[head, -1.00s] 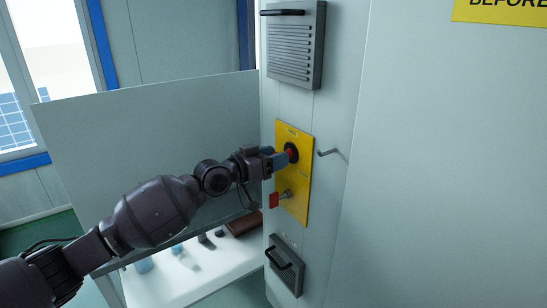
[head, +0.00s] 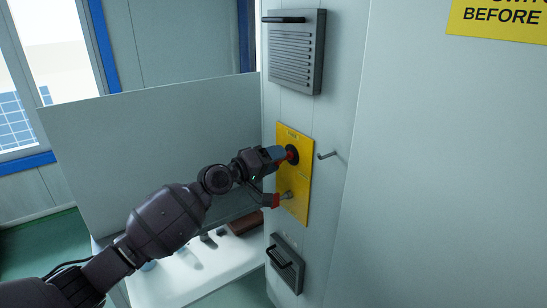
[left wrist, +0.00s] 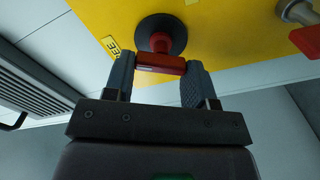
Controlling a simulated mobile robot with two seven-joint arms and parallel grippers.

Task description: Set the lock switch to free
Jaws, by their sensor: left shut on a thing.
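The lock switch is a red handle (left wrist: 160,63) on a round black base (left wrist: 172,32), mounted on a yellow plate (head: 303,175) on the pale wall panel. My left gripper (left wrist: 158,76) is shut on the red handle, one finger at each end of it in the left wrist view. In the head view the left gripper (head: 279,154) reaches the switch from the left and hides part of it. A small label (left wrist: 111,46) beside the black base ends in "EE"; the rest is hidden or unclear. My right gripper is in neither view.
Below the switch is a metal fitting (head: 287,195) with a red tag (head: 275,201). A bent metal hook (head: 328,155) juts out at the right. A louvred vent (head: 296,55) is above and a dark handled box (head: 286,262) below. A white table (head: 222,262) holds small items.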

